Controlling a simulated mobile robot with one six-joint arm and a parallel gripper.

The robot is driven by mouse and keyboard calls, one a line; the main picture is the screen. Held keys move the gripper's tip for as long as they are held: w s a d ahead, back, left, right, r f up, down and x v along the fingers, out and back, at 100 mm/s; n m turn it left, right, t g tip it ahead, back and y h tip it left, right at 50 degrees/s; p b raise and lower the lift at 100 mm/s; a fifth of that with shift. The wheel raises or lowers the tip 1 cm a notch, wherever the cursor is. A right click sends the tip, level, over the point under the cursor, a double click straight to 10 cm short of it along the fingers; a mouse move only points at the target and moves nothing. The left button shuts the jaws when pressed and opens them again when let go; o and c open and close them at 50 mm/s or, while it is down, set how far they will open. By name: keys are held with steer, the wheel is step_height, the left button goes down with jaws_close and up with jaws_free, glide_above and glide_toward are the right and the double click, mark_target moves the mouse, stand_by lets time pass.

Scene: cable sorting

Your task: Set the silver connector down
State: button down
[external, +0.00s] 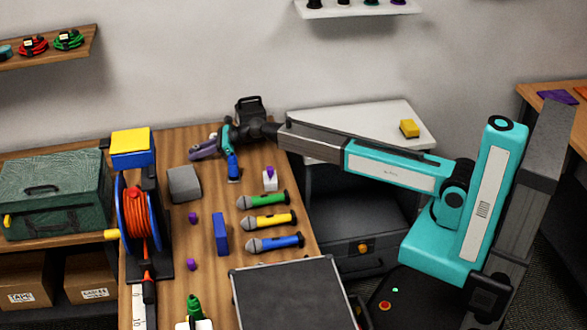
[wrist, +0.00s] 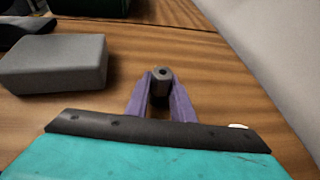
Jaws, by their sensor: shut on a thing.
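My gripper (wrist: 160,100) has purple fingers, shut on a small dark grey-silver connector (wrist: 160,76) with a hole in its end. The connector is between the fingertips, over the wooden table. I cannot tell whether it touches the wood. In the external view my gripper (external: 204,150) is at the far end of the table (external: 165,145), pointing left, and the connector is too small to make out there.
A grey block (external: 184,184) lies near the gripper; it also shows at left in the wrist view (wrist: 55,62). A blue item (external: 233,168) stands below my wrist. Green (external: 264,200), yellow (external: 270,221) and blue (external: 275,243) microphones lie nearer. An orange cable reel (external: 141,220) stands left.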

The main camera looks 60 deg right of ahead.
steer(key=shift+f, duration=0.1)
steer(key=c, duration=1.5)
jaws_free()
steer(key=shift+c, duration=0.2)
steer(key=shift+r, duration=0.2)
steer(key=shift+v, duration=6)
steer(key=shift+s+d+r, duration=0.1)
